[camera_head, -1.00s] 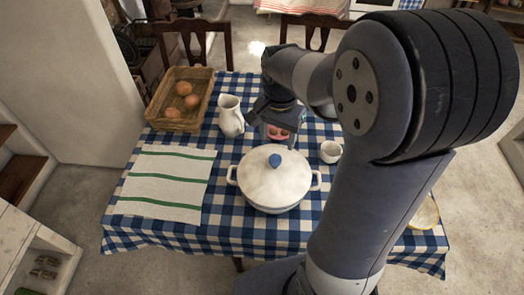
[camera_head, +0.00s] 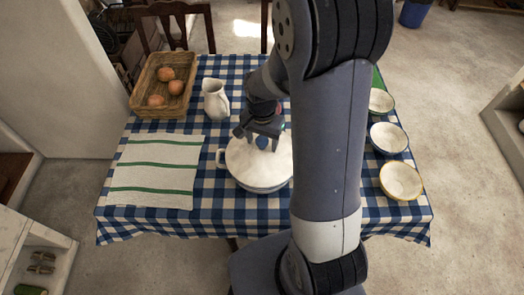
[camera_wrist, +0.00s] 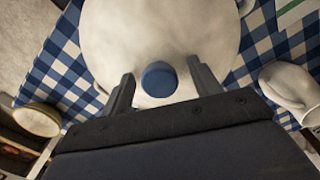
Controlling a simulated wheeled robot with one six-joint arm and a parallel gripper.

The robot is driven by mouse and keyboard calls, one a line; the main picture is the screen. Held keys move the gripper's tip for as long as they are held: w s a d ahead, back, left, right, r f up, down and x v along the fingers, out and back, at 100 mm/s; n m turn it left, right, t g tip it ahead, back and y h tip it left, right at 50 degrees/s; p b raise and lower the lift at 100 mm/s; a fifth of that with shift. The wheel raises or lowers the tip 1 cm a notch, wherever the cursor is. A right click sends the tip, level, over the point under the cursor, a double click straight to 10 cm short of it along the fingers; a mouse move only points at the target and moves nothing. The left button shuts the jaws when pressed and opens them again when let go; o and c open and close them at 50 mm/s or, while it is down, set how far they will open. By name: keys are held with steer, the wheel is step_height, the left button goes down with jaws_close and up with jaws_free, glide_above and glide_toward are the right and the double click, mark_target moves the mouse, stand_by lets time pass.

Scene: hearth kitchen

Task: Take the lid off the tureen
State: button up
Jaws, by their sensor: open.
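The white tureen (camera_head: 262,188) stands on the checked tablecloth, partly hidden behind my arm in the head view. Its white lid (camera_head: 245,160) is on it, with a blue knob (camera_head: 261,142) on top. In the wrist view the lid (camera_wrist: 150,35) fills the upper middle, and the knob (camera_wrist: 158,79) sits between my two fingers. My gripper (camera_head: 260,142) is open over the lid, with one finger on each side of the knob. A gap shows between the knob and each finger in the wrist view (camera_wrist: 160,83).
A striped towel (camera_head: 155,172) lies left. Bowls (camera_head: 388,138) (camera_head: 401,181) line the right side. Bare cloth lies between the towel and tureen.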

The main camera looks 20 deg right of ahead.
steer(key=shift+f, duration=0.1)
jaws_close()
stand_by(0.7)
